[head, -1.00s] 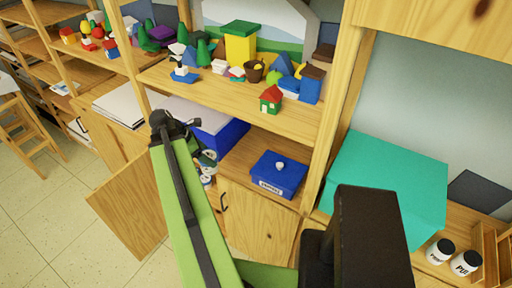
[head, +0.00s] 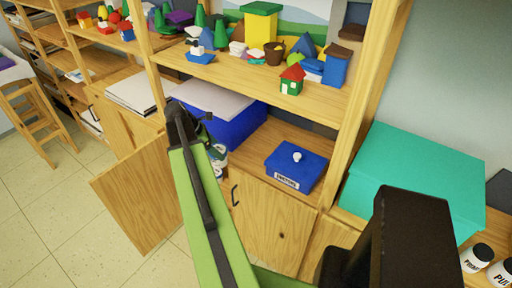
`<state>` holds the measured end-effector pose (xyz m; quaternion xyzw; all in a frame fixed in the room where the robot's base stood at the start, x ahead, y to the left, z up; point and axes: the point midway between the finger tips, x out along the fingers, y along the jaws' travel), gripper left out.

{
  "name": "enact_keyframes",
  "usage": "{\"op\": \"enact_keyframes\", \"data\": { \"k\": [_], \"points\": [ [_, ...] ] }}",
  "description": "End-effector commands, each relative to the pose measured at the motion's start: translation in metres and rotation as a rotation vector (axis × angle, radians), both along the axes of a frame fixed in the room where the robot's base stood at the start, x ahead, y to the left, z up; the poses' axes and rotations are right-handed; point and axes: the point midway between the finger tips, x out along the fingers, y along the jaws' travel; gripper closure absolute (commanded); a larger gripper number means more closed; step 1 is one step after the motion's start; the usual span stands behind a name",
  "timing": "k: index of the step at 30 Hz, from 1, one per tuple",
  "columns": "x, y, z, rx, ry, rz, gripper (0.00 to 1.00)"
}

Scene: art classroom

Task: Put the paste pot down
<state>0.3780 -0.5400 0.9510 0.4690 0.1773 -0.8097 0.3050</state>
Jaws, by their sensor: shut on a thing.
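My green arm reaches forward from the bottom of the head view. Its dark end with my gripper (head: 190,122) is in front of the shelf unit, beside the blue box. The gripper is shut on the paste pot, but its fingers and grip are mostly hidden by the arm. A white, dark-marked shape (head: 218,153) shows just right of the arm, partly covered. It may be the pot; I cannot tell for certain. I cannot see whether anything touches it from below.
A blue lidded box (head: 290,166) stands on the lower shelf (head: 262,142), with bare wood around it. A large blue box (head: 236,126) is left of it. A cupboard door (head: 137,195) stands open. A teal box (head: 415,175) and white jars (head: 475,259) are at right.

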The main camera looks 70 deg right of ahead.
Motion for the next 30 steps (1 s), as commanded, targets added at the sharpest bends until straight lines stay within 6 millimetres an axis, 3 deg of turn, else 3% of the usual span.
{"op": "enact_keyframes", "data": {
  "k": [4,12,21,30],
  "points": [
    [-0.011,-0.008,0.004,-0.001,0.0,-0.003,0.82],
    [-0.062,-0.053,0.004,-0.001,0.0,-0.003,0.82],
    [-0.105,-0.092,0.004,-0.001,0.0,-0.002,0.82],
    [-0.126,-0.11,0.004,-0.001,0.001,0.001,0.82]
  ]
}}
